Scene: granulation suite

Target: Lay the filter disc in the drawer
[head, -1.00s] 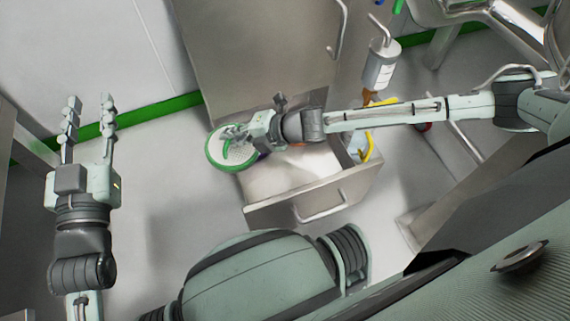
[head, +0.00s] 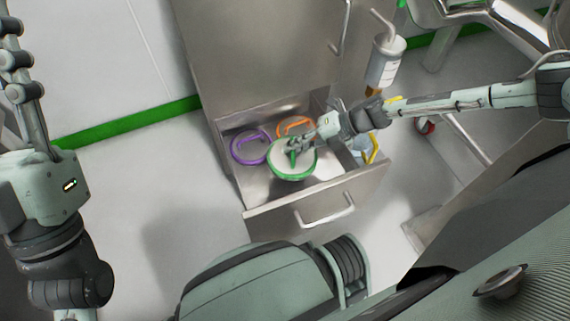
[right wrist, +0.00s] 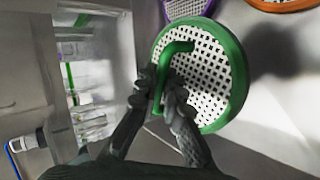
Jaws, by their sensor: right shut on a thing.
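The filter disc (head: 291,172) has a green rim, a white perforated face and a green handle. My right gripper (head: 296,145) is shut on that handle; the right wrist view also shows the gripper (right wrist: 168,92) closed on the handle of the disc (right wrist: 225,62). The open drawer (head: 315,194) is a metal box pulled out from a steel cabinet. The disc is over the drawer's middle, tilted in the wrist view; whether it touches the drawer floor I cannot tell. My left gripper (head: 20,85) is at the left edge, partly cut off.
A purple-rimmed disc (head: 236,150) and an orange-rimmed disc (head: 283,126) lie in the back of the drawer. Yellow and blue items (head: 372,150) are at its right side. A bottle (head: 384,64) stands behind my right forearm. Drawer floor is bare at the front left.

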